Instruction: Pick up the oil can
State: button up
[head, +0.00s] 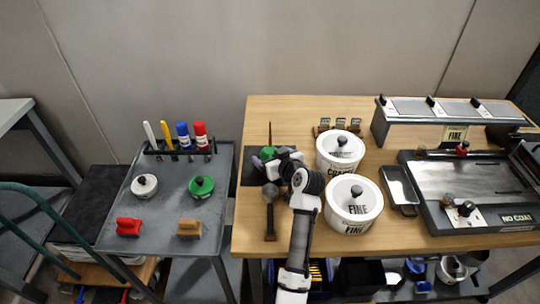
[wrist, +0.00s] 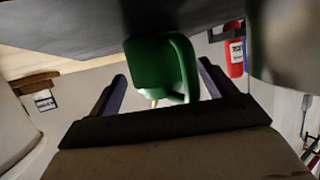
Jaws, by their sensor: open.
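The green oil can (head: 268,152) stands on a dark mat (head: 252,178) at the left end of the wooden table, its thin spout pointing up. My gripper (head: 264,162) is right at the can, which it partly hides in the head view. In the wrist view the green can (wrist: 158,65) shows between the two spread fingers of my gripper (wrist: 163,85). The gripper is open. I cannot tell whether either finger touches the can.
Two white tubs (head: 340,150) (head: 353,205) stand right of my arm. A dark-headed tool (head: 270,215) lies in front of the mat. A grey cart (head: 165,215) with markers, small pots and brushes stands left, across a gap. A metal machine (head: 470,180) fills the right.

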jog(key=c, duration=1)
jog(key=shift+r, duration=0.15)
